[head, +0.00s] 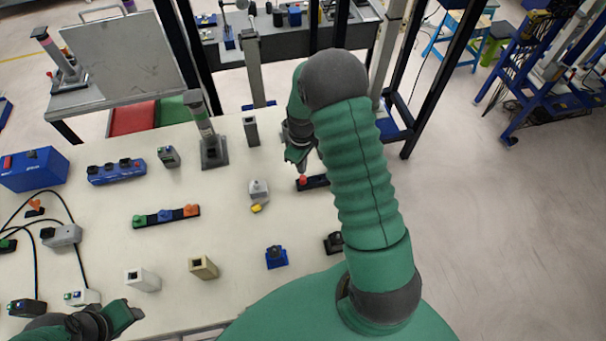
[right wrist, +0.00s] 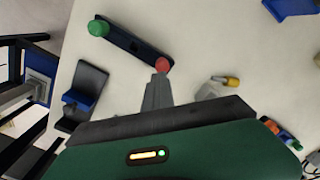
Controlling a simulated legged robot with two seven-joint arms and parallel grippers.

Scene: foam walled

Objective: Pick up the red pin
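The red pin (head: 303,180) stands at the left end of a dark bar-shaped base (head: 316,182) on the table. It also shows in the right wrist view (right wrist: 162,65), right at the tip of my right gripper (right wrist: 157,92). A green pin (right wrist: 98,28) stands at the base's other end, which my arm hides in the head view. My right gripper (head: 300,162) points down just above the red pin; I cannot tell whether it touches it. Its fingers overlap in view, so their opening is unclear. My left gripper (head: 122,316) is at the table's near left edge, away from the pin.
A grey block with a yellow part (head: 258,190) stands left of the pin. A blue block (head: 276,256), a beige block (head: 203,267) and a strip with coloured knobs (head: 166,216) are on the table. A grey post (head: 212,145) stands further back. Bare table lies between them.

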